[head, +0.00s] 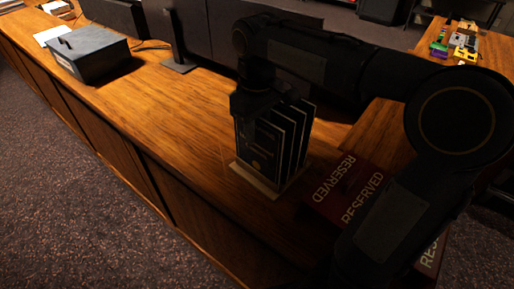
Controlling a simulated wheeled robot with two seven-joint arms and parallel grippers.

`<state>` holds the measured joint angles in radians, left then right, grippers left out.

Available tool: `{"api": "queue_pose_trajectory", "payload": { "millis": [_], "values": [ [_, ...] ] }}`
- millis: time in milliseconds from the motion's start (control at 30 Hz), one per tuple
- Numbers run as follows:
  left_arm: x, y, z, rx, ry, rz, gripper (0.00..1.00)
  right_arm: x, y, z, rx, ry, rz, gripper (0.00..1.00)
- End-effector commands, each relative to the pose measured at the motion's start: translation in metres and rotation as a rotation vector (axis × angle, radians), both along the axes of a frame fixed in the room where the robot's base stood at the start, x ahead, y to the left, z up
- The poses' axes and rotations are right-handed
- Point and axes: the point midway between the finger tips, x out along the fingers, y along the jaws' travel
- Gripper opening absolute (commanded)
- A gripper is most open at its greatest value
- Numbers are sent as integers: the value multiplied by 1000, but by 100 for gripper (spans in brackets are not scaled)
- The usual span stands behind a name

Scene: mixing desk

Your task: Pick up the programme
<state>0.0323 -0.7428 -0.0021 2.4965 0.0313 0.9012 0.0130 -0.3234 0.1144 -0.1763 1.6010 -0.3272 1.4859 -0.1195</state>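Several dark programmes (292,146) with pale edges stand upright side by side in a light wooden holder (262,186) on the desk. The front one has a small gold emblem on its cover. My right gripper (254,118) points down at the top of the front programme, overlapping it in the picture. The gripper is dark against dark covers, so I cannot tell whether its fingers are open, shut or touching a programme. My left gripper is out of view.
Dark red RESERVED signs (345,190) lie right of the holder, partly behind my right arm. A grey metal box (92,54) and a monitor stand (178,50) are further left. Small colourful items (464,44) lie at the upper right. The desk (185,120) left of the holder is clear.

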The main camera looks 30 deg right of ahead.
Motion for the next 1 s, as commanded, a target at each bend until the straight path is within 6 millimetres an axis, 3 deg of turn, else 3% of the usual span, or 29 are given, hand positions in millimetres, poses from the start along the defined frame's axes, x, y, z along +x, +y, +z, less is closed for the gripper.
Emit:
{"api": "queue_pose_trajectory", "payload": {
  "millis": [133, 367, 833, 1000],
  "values": [
    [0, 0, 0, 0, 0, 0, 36, 0, 0, 0, 0, 0, 0, 28],
    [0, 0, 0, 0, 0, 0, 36, 0, 0, 0, 0, 0, 1, 0],
    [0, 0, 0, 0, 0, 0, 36, 0, 0, 1, 0, -1, 1, 0],
    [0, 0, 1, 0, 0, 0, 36, 1, 0, 11, 0, -3, 1, 0]
  ]
}}
